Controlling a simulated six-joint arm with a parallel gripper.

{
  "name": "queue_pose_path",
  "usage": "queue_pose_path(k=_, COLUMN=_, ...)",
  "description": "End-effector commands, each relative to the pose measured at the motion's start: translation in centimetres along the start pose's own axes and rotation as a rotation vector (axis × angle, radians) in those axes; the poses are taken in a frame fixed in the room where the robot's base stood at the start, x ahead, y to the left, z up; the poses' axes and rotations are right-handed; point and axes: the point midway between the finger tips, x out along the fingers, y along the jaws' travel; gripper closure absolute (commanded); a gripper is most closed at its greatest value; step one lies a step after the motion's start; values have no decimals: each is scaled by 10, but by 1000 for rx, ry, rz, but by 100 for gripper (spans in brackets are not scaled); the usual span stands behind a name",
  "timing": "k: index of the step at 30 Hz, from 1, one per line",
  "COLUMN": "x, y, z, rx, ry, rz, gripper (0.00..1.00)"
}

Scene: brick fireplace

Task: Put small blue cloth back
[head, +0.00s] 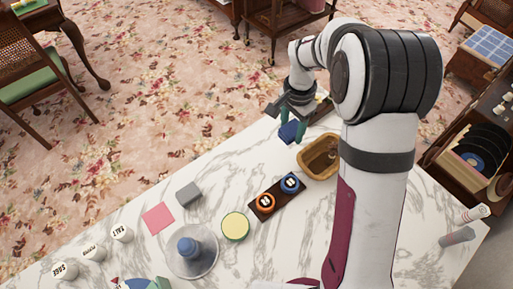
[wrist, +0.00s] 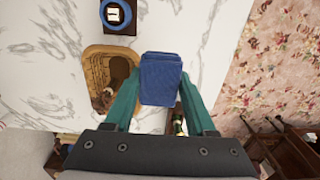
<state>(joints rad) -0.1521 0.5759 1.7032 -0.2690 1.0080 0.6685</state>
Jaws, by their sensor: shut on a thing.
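The small blue cloth (wrist: 161,79) is a folded, dark blue block between the green fingers of my gripper (wrist: 161,100) in the wrist view. The fingers press on it from both sides. In the head view the cloth (head: 289,131) shows at my gripper (head: 293,124), close to the far edge of the marble counter, left of a tan basket (head: 307,167). I cannot tell whether the cloth touches the counter. In the wrist view the basket (wrist: 92,65) lies left of the cloth, with a brownish item inside.
A wooden holder (head: 262,203) with an orange and a blue round piece stands on the marble counter (head: 330,215). A yellow-green disc (head: 235,226), a grey block (head: 188,195), a pink square (head: 159,218) and white jars (head: 122,232) lie further left. Carpet is beyond the counter edge.

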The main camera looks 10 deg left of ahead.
Motion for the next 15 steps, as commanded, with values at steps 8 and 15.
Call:
queue_pose_path(k=8, x=23, y=-17, z=47, rx=-7, ry=-2, rz=3, gripper=96)
queue_pose_path(k=15, x=60, y=-66, z=84, rx=-3, ry=0, rz=1, gripper=96)
